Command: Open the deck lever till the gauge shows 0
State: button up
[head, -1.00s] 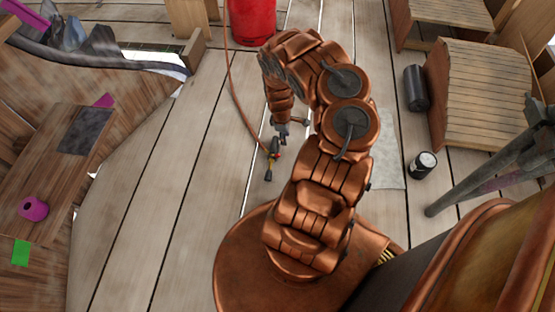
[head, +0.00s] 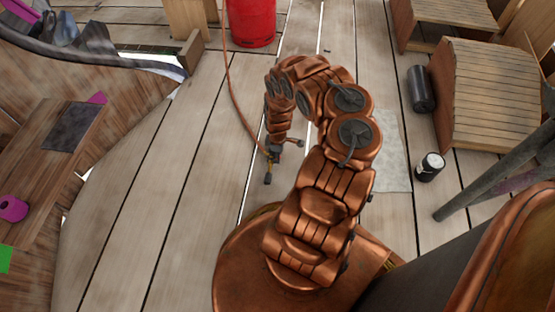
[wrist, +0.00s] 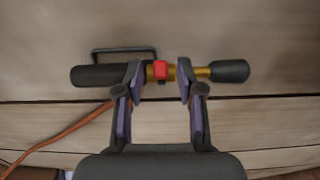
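A hand tool with black ends, a brass-coloured middle and a red piece (wrist: 161,69) lies on the plank deck. Its lower black end (head: 267,178) shows in the head view, the rest mostly hidden by my gripper. I cannot tell if this is the deck lever. My gripper (head: 274,157) is low over the tool. In the wrist view my gripper (wrist: 160,82) is open, its two fingers apart on either side of the red piece, over the tool. I cannot tell if they touch it. No gauge reading is legible.
An orange-brown hose (head: 232,95) runs from the tool towards a red cylinder (head: 250,22). A wooden bench (head: 45,170) is left.

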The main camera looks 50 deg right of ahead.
jog(key=shift+f, duration=0.55)
grip_shut()
